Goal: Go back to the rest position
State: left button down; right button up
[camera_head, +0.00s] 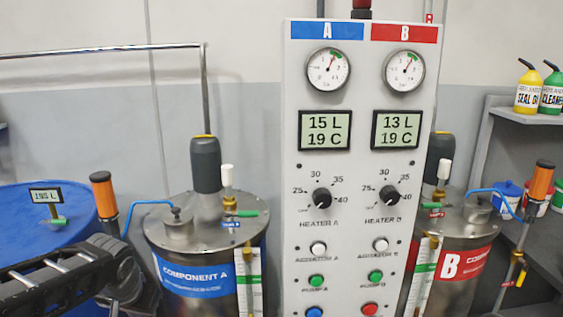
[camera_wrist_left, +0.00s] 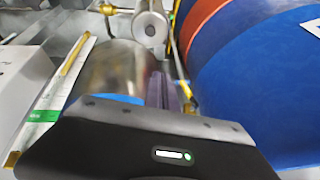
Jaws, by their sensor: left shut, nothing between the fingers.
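My left arm (camera_head: 65,278) comes in at the lower left of the head view, in front of the blue drum (camera_head: 30,225). I cannot tell the exact gap between gripper and tank. My right gripper is in neither view.
The control panel (camera_head: 360,170) stands in the middle with gauges, displays, knobs and buttons. The component B tank (camera_head: 455,260) is at its right. A grey shelf (camera_head: 520,115) with bottles stands at the far right. A metal rail (camera_head: 100,50) runs above the drum.

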pick_arm(q)
jog(key=w+d+f+m+t+h, duration=0.1)
jog(key=w+d+f+h, duration=0.25)
jog(key=d+f, duration=0.7)
jog(key=shift+n+h, duration=0.5)
jog(key=shift+h, duration=0.35)
jog(key=s+d+f, duration=0.1)
jog(key=d+f, duration=0.1)
jog(key=f, duration=0.1)
jog(key=s+d+f+p, duration=0.1)
jog(key=s+d+f, duration=0.1)
jog(key=d+f, duration=0.1)
jog(key=s+d+f+p, duration=0.1)
jog(key=d+f, duration=0.2)
jog(key=shift+s+f, duration=0.15)
jog(key=shift+f, duration=0.25)
jog(key=s+d+f+n+g+p, duration=0.1)
jog(key=s+d+f+g, duration=0.1)
jog(key=s+f, duration=0.5)
jog(key=s+d+f+n+g+p, duration=0.1)
jog(key=s+d+f+g, duration=0.2)
jog(key=s+f, duration=0.4)
jog(key=s+d, duration=0.1)
jog(key=s, duration=0.7)
jog(key=shift+d+h+p, duration=0.15)
jog(key=shift+h+p, duration=0.2)
jog(key=shift+h, duration=0.05)
